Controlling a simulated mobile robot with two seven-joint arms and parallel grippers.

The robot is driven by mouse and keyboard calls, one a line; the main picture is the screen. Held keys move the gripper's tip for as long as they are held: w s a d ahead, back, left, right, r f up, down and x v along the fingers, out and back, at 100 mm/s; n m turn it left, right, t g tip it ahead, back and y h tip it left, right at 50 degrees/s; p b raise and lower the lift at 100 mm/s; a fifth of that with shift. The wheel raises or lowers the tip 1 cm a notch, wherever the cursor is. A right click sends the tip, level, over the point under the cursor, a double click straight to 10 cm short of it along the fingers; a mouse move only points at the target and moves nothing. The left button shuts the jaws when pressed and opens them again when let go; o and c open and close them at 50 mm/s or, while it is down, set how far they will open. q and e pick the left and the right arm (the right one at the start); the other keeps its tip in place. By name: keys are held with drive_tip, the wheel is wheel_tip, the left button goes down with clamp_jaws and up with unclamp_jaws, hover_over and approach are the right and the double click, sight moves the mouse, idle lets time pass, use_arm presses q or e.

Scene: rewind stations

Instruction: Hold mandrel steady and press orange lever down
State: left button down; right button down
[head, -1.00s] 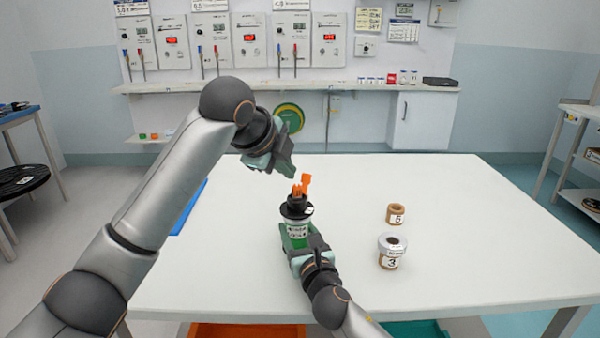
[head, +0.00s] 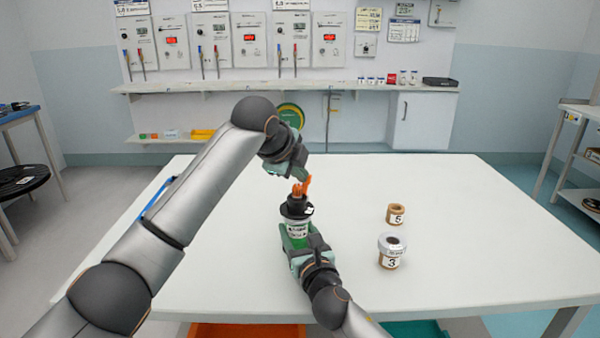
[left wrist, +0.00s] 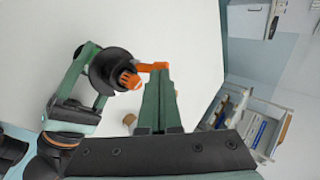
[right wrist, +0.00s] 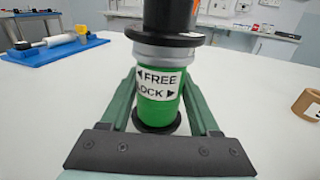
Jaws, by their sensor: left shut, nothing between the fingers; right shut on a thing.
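The mandrel stands upright on the white table, with a green body (head: 298,229) and a black flange on top; its FREE/LOCK label shows in the right wrist view (right wrist: 158,86). My right gripper (head: 300,246) is shut around the green body. The orange lever (head: 308,184) sticks up at the mandrel's top beside the orange jaws; in the left wrist view the lever (left wrist: 151,66) reaches from the black flange to my left fingertips. My left gripper (head: 297,174) is shut and empty, just above the lever; I cannot tell whether they touch.
A brown roll marked 5 (head: 396,214) and a white-topped roll marked 3 (head: 391,252) stand to the right. A blue tray (right wrist: 55,50) with a white roller lies at the left. A back shelf (head: 290,86) runs below wall panels.

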use_arm(q)
drive_tip(key=shift+w+d+r, duration=0.15)
drive_tip(key=shift+w+d, duration=0.1)
drive_tip(key=shift+w, duration=0.3)
idle(0.4)
drive_tip(key=shift+w+d, duration=0.1)
drive_tip(key=shift+w, duration=0.05)
drive_tip(key=shift+w+d, duration=0.4)
drive_tip(key=shift+w, duration=0.35)
drive_tip(key=shift+w+d+f, duration=0.2)
drive_tip(key=shift+w+f, duration=0.1)
drive_tip(key=shift+w, duration=0.15)
drive_tip(key=shift+w+d+f, duration=0.2)
drive_tip(key=shift+w+f, duration=0.05)
drive_tip(key=shift+w, duration=0.2)
drive_tip(key=shift+f, duration=0.1)
idle(1.1)
